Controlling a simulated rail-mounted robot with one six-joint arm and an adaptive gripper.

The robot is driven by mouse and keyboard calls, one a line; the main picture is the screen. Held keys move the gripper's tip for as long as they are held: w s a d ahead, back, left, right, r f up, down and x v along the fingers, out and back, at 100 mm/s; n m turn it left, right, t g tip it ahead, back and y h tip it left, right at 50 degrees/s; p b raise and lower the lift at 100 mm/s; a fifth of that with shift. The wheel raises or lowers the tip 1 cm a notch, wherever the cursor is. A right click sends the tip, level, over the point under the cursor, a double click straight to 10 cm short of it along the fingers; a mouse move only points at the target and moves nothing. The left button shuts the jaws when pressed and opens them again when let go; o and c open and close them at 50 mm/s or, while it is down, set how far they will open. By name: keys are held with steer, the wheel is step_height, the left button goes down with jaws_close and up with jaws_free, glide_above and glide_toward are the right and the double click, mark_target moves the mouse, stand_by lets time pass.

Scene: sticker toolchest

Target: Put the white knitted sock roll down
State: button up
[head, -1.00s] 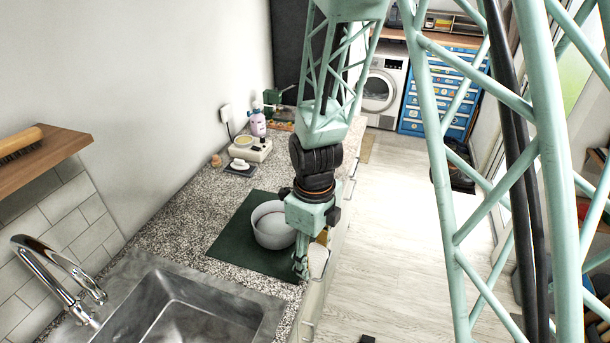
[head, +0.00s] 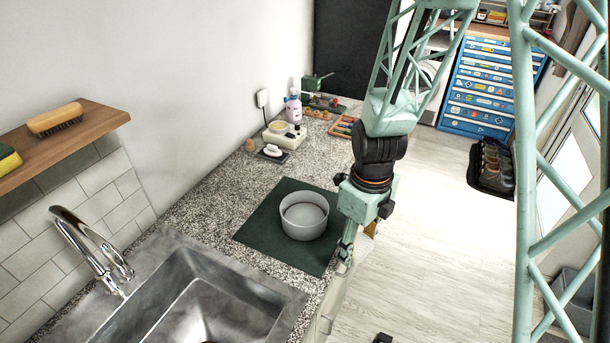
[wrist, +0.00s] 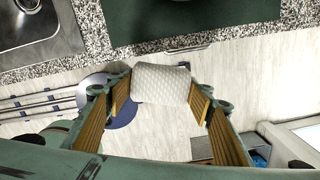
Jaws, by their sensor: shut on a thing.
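The white knitted sock roll (wrist: 160,82) is between the fingers of my gripper (wrist: 162,95) in the wrist view. The gripper is shut on it, with a finger at each end. The roll is held above the floor, just off the counter's front edge. In the head view my gripper (head: 347,254) hangs at the counter edge, right of the grey bowl, and the roll is mostly hidden behind it.
A grey round bowl (head: 304,216) stands on a dark green mat (head: 262,234) on the speckled counter (head: 215,207). The steel sink (head: 190,310) is at the front left. A round blue-grey object (wrist: 122,112) lies below in the wrist view. Pale floor (head: 440,250) is open to the right.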

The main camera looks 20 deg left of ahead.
steer(key=w+a+r+n+p, duration=0.2)
steer(key=w+a+r+p, duration=0.3)
steer(key=a, duration=0.3)
steer(key=w+a+r+n+p, duration=0.1)
steer(key=w+a+r+p, duration=0.4)
steer(key=a, duration=0.4)
steer(key=shift+w+a+r+n+p, duration=0.2)
steer(key=shift+w+r+n+p, duration=0.15)
steer(key=shift+r+p, duration=0.6)
steer(key=shift+f, duration=0.2)
steer(key=shift+f+b, duration=1.95)
steer(key=shift+f, duration=3.35)
steer(key=o, duration=1)
steer(key=shift+c, duration=0.2)
